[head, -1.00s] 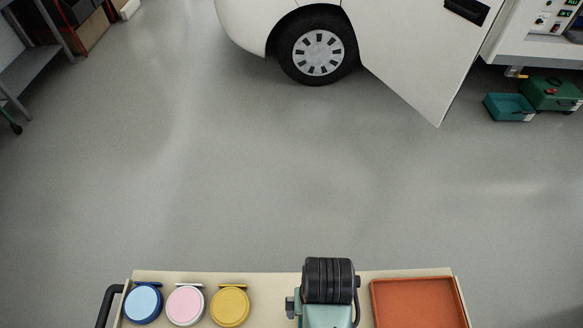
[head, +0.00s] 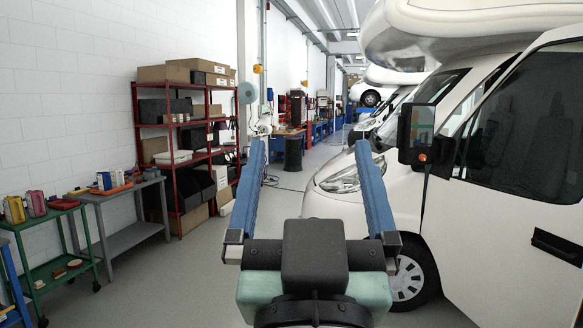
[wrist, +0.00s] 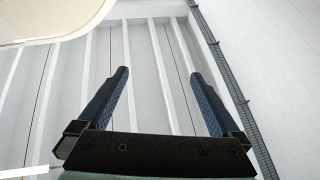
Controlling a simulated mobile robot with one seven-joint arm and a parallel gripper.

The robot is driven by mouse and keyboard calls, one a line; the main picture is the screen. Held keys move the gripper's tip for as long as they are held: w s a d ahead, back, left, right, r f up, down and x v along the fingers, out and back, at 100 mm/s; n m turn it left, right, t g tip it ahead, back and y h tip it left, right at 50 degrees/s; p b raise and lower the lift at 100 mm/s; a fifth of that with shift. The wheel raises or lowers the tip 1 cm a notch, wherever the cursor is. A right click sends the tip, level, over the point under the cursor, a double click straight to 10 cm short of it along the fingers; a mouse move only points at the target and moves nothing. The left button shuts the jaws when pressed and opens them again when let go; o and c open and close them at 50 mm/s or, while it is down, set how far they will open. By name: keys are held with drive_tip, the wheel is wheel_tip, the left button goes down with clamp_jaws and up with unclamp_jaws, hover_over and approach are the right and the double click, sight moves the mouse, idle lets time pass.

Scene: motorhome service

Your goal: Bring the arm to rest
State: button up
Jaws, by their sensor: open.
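My gripper (head: 315,190) is raised in front of the head camera, with its two blue fingers spread wide apart and nothing between them. In the wrist view my gripper (wrist: 158,98) is also open and empty, with the pale ceiling beams (wrist: 145,60) behind it. The fingers touch nothing in either view.
On the left are a red shelf rack (head: 185,150) with boxes, a grey table (head: 115,200) and a green cart (head: 60,255). Some floor (head: 180,275) between is clear.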

drive_tip(key=s+a+r+t, duration=0.1)
drive_tip(key=s+r+t, duration=0.2)
drive_tip(key=s+r, duration=0.2)
drive_tip(key=shift+s+a+r+y, duration=0.3)
drive_tip(key=shift+s+r+y, duration=0.1)
drive_tip(key=shift+r, duration=0.5)
